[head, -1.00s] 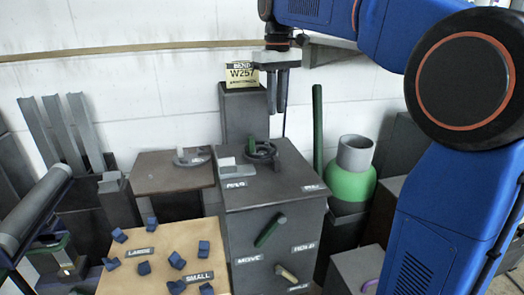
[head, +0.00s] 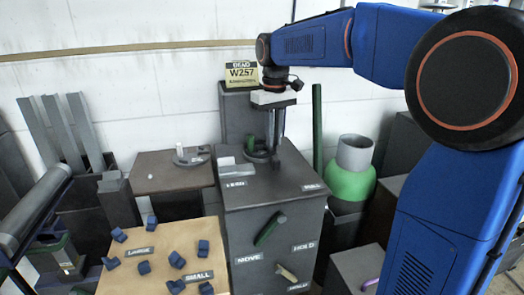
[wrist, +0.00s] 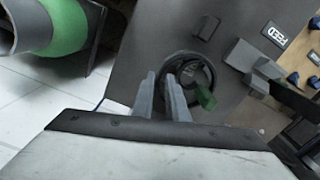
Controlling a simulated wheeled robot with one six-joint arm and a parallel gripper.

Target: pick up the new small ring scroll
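A dark ring-shaped piece (head: 258,154) lies on top of the dark grey cabinet (head: 290,190); I cannot tell for sure that it is the small ring scroll. In the wrist view the ring (wrist: 189,62) lies just beyond my fingertips, with a green-ended piece (wrist: 206,97) beside it. My gripper (head: 275,147) points down over the cabinet top, at the ring's right side in the head view. In the wrist view my gripper (wrist: 159,76) shows a gap between its fingers, and one finger overlaps the ring's edge. Whether it touches the ring I cannot tell.
A light grey block (head: 235,169) stands on the cabinet top. A brown table (head: 160,183) at left holds a grey round fixture (head: 190,156). A wooden table (head: 118,262) carries several blue blocks. A green-and-grey vessel (head: 350,184) stands at right.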

